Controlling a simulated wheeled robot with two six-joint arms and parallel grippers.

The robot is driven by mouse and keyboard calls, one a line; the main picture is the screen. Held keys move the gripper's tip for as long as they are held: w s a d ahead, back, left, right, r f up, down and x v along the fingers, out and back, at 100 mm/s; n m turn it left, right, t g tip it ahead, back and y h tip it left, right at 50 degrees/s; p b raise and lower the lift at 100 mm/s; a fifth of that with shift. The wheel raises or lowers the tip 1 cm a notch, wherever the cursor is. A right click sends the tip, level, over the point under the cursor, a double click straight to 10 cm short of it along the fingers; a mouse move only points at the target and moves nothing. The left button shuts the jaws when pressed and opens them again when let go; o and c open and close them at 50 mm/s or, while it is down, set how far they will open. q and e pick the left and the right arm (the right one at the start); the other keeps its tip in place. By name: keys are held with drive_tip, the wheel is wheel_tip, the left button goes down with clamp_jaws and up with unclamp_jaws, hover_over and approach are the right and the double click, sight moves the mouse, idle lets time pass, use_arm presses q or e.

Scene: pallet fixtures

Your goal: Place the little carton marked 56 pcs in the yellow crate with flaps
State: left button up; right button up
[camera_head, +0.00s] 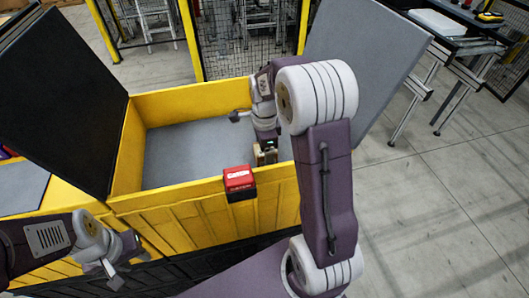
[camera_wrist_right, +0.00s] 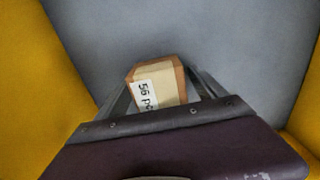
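The little carton (camera_wrist_right: 158,82), tan and cream with a white label reading "56 pc…", is between the fingers of my right gripper (camera_wrist_right: 160,95). My right gripper is shut on it. In the head view the carton (camera_head: 266,153) hangs by the near right part of the yellow crate (camera_head: 190,104), inside its opening. The crate's grey floor lies beyond it in the wrist view; the gap to the floor is hard to judge. A dark flap (camera_head: 62,95) stands open at left and a grey flap (camera_head: 383,60) at right. My left gripper (camera_head: 122,266) is empty and looks open, outside the crate at lower left.
A red and black box (camera_head: 239,181) sits at the crate's near rim, just left of the carton. A mesh fence (camera_head: 245,45) stands behind. A table with tools (camera_head: 465,30) is at upper right. The floor at right is clear.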

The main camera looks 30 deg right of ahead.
drive_tip(key=shift+r, duration=0.35)
wheel_tip(320, 180, up, 12)
drive_tip(key=shift+f+p, duration=0.1)
drive_tip(key=shift+p, duration=0.95)
